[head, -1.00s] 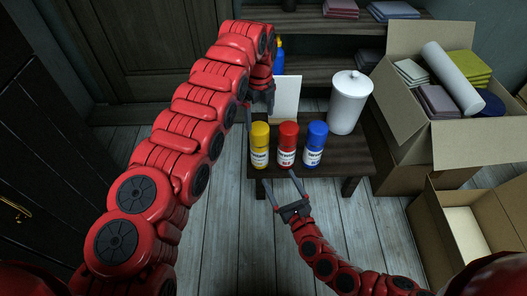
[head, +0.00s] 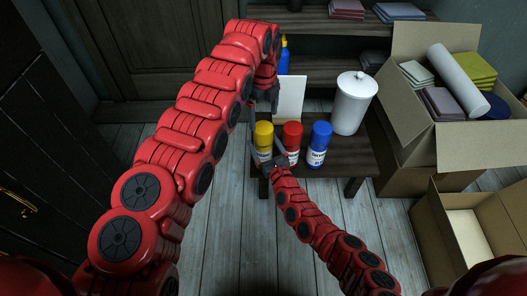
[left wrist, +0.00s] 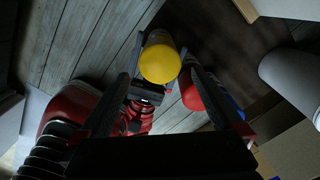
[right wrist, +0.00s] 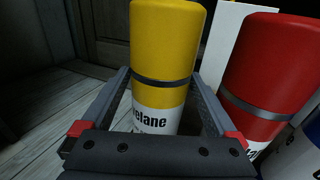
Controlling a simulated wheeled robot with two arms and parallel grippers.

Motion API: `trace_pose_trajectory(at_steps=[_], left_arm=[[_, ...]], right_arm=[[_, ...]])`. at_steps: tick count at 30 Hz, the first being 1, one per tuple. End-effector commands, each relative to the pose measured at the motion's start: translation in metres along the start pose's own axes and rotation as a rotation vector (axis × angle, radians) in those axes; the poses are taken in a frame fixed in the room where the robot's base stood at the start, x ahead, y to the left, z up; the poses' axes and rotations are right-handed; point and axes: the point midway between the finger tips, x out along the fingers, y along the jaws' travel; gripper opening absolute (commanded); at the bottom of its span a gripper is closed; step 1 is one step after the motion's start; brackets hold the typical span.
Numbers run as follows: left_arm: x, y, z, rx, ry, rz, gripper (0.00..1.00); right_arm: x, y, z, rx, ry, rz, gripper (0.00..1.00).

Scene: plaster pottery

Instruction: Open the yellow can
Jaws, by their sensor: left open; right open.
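The yellow can (head: 264,138) stands upright at the front left of the small dark table. It has a yellow top, a dark band and a white label below. My right gripper (head: 268,157) is open around the can's lower part, one finger on each side, as the right wrist view (right wrist: 163,95) shows. Whether the fingers touch it I cannot tell. My left gripper (head: 263,112) is open above and behind the can. In the left wrist view the yellow lid (left wrist: 159,62) lies ahead, between the finger directions, seen from above.
A red can (head: 292,134) stands close to the right of the yellow one, then a blue can (head: 319,142). A white card (head: 290,97) and a white lidded canister (head: 353,104) stand behind. Cardboard boxes (head: 405,140) are at the right.

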Motion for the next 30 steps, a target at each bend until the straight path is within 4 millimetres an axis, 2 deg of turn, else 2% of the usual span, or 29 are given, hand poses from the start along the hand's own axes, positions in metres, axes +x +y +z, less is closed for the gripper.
trace_pose_trajectory(at_steps=[11, 14, 27, 30], left_arm=[[0.0, 0.0, 0.0, 0.0, 0.0, 0.0, 1.0], [0.0, 0.0, 0.0, 0.0, 0.0, 0.0, 1.0], [0.0, 0.0, 0.0, 0.0, 0.0, 0.0, 1.0], [0.0, 0.0, 0.0, 0.0, 0.0, 0.0, 1.0]], right_arm=[[0.004, 0.0, 0.0003, 0.001, 0.0, -0.001, 0.94], [0.0039, -0.0001, 0.0002, 0.001, 0.0, -0.001, 0.8], [0.0037, -0.0001, 0.0, 0.001, 0.0, -0.001, 0.0], [0.0037, 0.0, 0.0001, 0.001, 0.0, -0.001, 0.0]])
